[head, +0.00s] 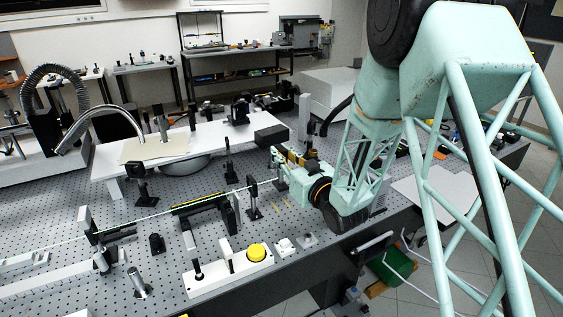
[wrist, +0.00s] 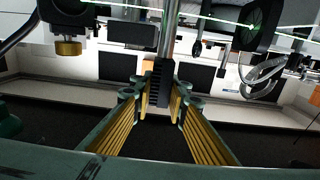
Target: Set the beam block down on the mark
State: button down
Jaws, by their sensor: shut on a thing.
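My gripper (head: 285,160) is above the right middle part of the perforated optics table, at the end of my pale green arm. In the wrist view its yellow-padded fingers (wrist: 162,98) are closed around a black ridged piece with a silver post rising from it, which I take to be the beam block (wrist: 162,80). In the head view the held piece is mostly hidden by the gripper, and its height above the table cannot be told. Small yellow lines on the table (head: 282,208), below the gripper, look like the mark.
A green beam (head: 150,214) crosses the table from the left to a black post-mounted optic (head: 252,190) close left of my gripper. A yellow button (head: 257,252) sits on a white box in front. A raised white board (head: 200,140) with a black box (head: 272,136) stands behind.

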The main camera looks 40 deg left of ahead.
aim_at(282, 175)
jog(key=shift+f, duration=0.5)
dwell(0.3)
jog(key=shift+f, duration=1.9)
jog(key=shift+d+b, duration=0.1)
jog(key=shift+b, duration=0.65)
jog(key=shift+f, duration=0.35)
jog(key=shift+f+b, duration=1.15)
jog(key=shift+b, duration=0.15)
jog(key=shift+f+b, duration=0.35)
jog(key=shift+b, duration=0.25)
dwell(0.9)
jog(key=c, duration=2.5)
grip_release()
